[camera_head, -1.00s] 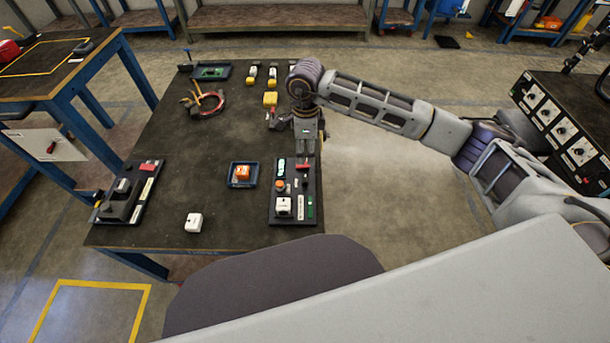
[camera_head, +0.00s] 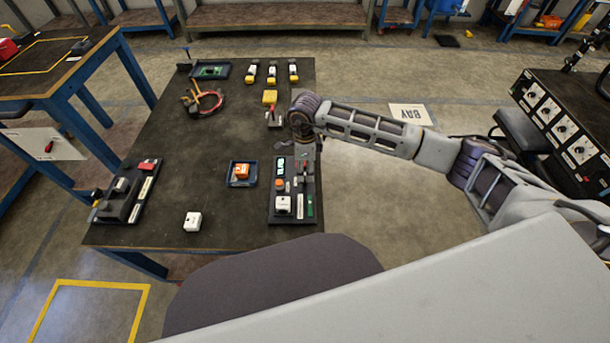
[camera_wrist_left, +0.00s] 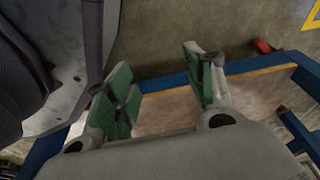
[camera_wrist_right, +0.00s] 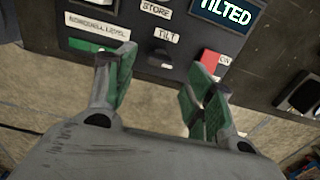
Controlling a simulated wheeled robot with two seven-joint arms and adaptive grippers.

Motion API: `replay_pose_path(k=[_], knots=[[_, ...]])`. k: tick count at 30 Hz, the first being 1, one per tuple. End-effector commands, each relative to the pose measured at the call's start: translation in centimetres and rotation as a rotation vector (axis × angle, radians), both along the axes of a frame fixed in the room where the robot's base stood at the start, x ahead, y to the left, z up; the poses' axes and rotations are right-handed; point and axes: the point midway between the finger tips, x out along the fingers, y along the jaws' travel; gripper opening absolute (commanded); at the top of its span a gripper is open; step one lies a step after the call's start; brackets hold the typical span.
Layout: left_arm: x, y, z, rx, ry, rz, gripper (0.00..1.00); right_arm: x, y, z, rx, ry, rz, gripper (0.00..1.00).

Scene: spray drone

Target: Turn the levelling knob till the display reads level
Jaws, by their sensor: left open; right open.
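The dark control panel (camera_head: 273,212) lies at the right front of the table. Its display (camera_wrist_right: 226,10) reads TILTED in the right wrist view and shows as a bright patch in the head view (camera_head: 281,165). A small dark knob (camera_wrist_right: 160,55) sits just under the TILT label. My right gripper (camera_wrist_right: 160,78) is open and empty, its fingers either side of the knob's line but apart from it. In the head view my right gripper (camera_head: 302,177) hangs over the panel's right part. My left gripper (camera_wrist_left: 165,85) is open and empty, away from the panel.
A red switch (camera_wrist_right: 212,62) marked ON is close to the right finger. An orange item sits in a blue tray (camera_head: 232,183) left of the panel. A white block (camera_head: 193,222) stands near the front edge.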

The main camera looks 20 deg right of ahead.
Motion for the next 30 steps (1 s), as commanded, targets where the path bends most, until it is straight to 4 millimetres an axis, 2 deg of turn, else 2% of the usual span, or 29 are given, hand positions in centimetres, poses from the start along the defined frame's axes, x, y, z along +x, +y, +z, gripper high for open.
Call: replay_pose_path(k=[3, 10, 23, 25, 30], knots=[[-0.3, -0.2, 0.0, -0.002, 0.009, 0.000, 0.54, 0.0, 0.0, -1.6, 0.001, 0.002, -0.001, 0.54], [-0.6, -0.5, 0.3, -0.004, 0.018, 0.000, 0.54, 0.0, 0.0, -3.8, 0.001, 0.001, -0.001, 0.54], [0.5, -0.6, 0.8, -0.005, 0.007, 0.000, 0.54, 0.0, 0.0, -4.5, 0.001, 0.000, 0.000, 0.54], [0.5, -0.6, 0.8, -0.005, 0.007, 0.000, 0.54, 0.0, 0.0, -4.5, 0.001, 0.000, 0.000, 0.48], [0.2, -0.5, 0.6, -0.004, 0.011, -0.001, 0.54, 0.0, 0.0, -4.5, 0.001, 0.000, 0.000, 0.27]])
